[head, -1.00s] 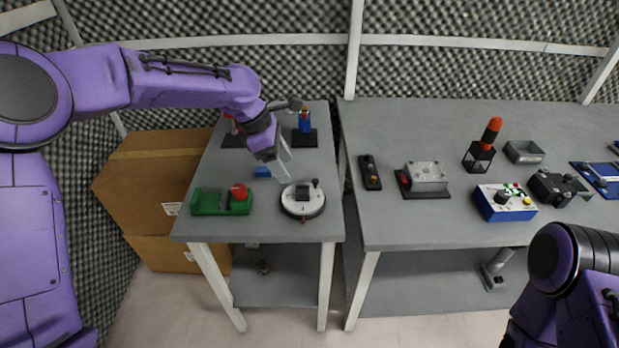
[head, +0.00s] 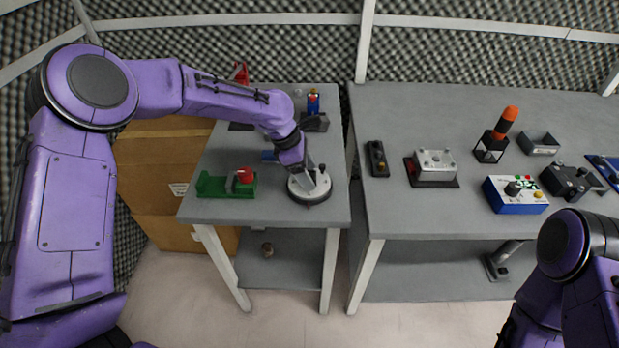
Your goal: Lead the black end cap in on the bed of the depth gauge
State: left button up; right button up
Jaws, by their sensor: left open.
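My left gripper (head: 311,181) is open and reaches down over a round white dial device (head: 297,195) with a dark rim, partly covering it. A small black knob (head: 322,167) stands at the device's far right edge, close beside the fingers; I cannot tell whether they touch it. A green fixture (head: 215,187) with a bed and a red round part (head: 244,175) sits to the left on the same table. I cannot tell for sure which piece is the depth gauge, and no separate black end cap is clear. My right gripper is out of view.
A small blue block (head: 268,156) lies behind the gripper, partly hidden by my arm. A blue figure (head: 313,103) on a dark base stands at the back. The right table (head: 400,220) holds several devices. A gap separates the tables. Cardboard boxes (head: 160,190) stand at left.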

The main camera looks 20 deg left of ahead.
pick_arm(q)
jog(key=c, duration=1.1)
